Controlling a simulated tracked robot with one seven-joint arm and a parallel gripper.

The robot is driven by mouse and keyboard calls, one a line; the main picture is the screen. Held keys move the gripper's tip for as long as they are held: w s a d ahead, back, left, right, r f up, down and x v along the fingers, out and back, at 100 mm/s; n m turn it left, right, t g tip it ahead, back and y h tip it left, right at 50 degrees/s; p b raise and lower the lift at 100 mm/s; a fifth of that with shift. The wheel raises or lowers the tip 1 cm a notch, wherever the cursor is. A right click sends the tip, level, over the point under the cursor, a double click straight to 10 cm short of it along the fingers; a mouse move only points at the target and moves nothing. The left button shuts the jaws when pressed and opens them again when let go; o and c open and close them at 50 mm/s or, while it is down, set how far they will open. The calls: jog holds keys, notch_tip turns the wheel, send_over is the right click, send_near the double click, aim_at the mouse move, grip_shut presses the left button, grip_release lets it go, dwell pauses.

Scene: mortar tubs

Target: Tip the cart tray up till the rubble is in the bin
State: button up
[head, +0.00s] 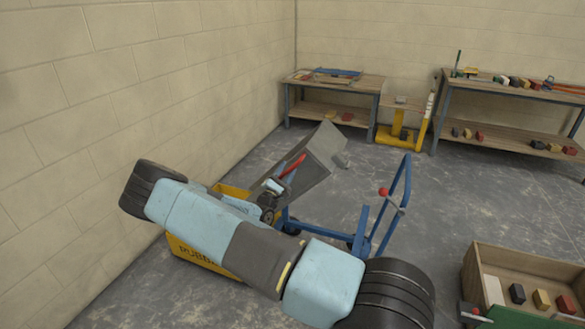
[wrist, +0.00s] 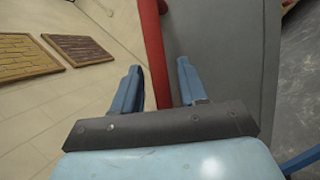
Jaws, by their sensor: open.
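The grey cart tray (head: 318,158) is tilted steeply on its blue cart, with its low end toward the yellow bin (head: 202,257). The bin stands by the left wall, partly hidden behind my arm. A red bar (head: 293,166) runs along the tray's near side. My gripper (head: 283,182) is at this bar. In the wrist view my gripper (wrist: 160,85) is open, and the red bar (wrist: 152,45) passes between its fingers beside the grey tray wall (wrist: 220,50). I cannot make out rubble in the tray or bin.
The blue cart handle (head: 392,205) rises right of the tray. A wooden crate (head: 530,262) with blocks stands at the front right. Two workbenches (head: 335,82) (head: 520,90) and a yellow pallet truck (head: 400,135) line the back. Floor is clear between them.

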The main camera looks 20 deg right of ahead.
jog(key=v, duration=1.2)
jog(key=shift+r, duration=0.2)
jog(key=s+d+r+m+g+y, duration=0.3)
jog(key=s+d+r+m+g, duration=0.1)
jog(key=s+r+m+g, duration=0.4)
jog(key=s+d+r+m+g+y, duration=0.3)
jog(key=s+r+m+g, duration=0.35)
jog(key=r+g, duration=0.25)
jog(key=s+a+r+t+y, duration=0.2)
jog(key=s+r+y, duration=0.2)
jog(key=s+r, duration=0.3)
jog(key=s+a+r+m+t+y, duration=0.1)
jog(key=s+a+r+t+y, duration=0.2)
jog(key=s+r, duration=0.5)
jog(key=s+a+r+m+t+y, duration=0.1)
jog(key=s+a+r+t+y, duration=0.1)
jog(key=s+r, duration=0.6)
jog(key=t+y, duration=0.1)
jog(key=y, duration=0.1)
jog(key=shift+s+a+y, duration=0.35)
jog(key=shift+a+y, duration=0.05)
